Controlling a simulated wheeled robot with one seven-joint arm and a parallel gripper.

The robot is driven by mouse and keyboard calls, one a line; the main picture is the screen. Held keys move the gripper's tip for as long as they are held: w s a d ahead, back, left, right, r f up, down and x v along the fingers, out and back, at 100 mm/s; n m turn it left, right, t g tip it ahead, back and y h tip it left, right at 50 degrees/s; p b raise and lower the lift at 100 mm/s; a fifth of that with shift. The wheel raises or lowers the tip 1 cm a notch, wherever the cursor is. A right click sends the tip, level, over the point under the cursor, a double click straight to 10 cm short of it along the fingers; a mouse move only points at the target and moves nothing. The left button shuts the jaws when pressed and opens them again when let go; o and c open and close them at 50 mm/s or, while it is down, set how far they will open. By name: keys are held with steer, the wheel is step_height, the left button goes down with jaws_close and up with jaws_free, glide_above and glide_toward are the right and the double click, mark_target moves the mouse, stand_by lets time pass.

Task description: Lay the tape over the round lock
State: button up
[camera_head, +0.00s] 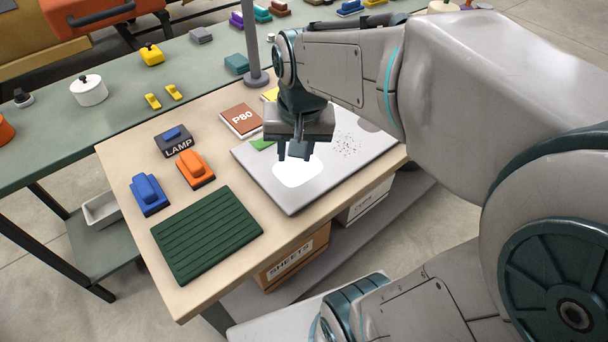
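My gripper (295,152) points down just above a grey flat panel (290,200) on the wooden table. Its fingers look close together, but I cannot tell whether they are shut or hold anything. A bright white rounded patch (298,174) lies on the panel below them. A small green piece (262,144) shows at the panel's left edge, partly hidden by my gripper; I cannot tell if it is the tape. A darker grey rounded area (372,120) at the panel's far right, partly hidden by my arm, may be the round lock.
A P80 sheet pack (241,119), a LAMP switch box (174,141), orange (195,170) and blue (149,194) blocks, and a green ribbed mat (207,233) lie left of the panel. A grey post (253,45) stands behind. A green bench (125,110) runs along the back.

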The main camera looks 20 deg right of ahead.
steer(key=s+f+n, duration=0.2)
steer(key=s+n, duration=0.1)
steer(key=s, duration=0.3)
steer(key=shift+f+t, duration=0.3)
steer(key=shift+f, duration=0.1)
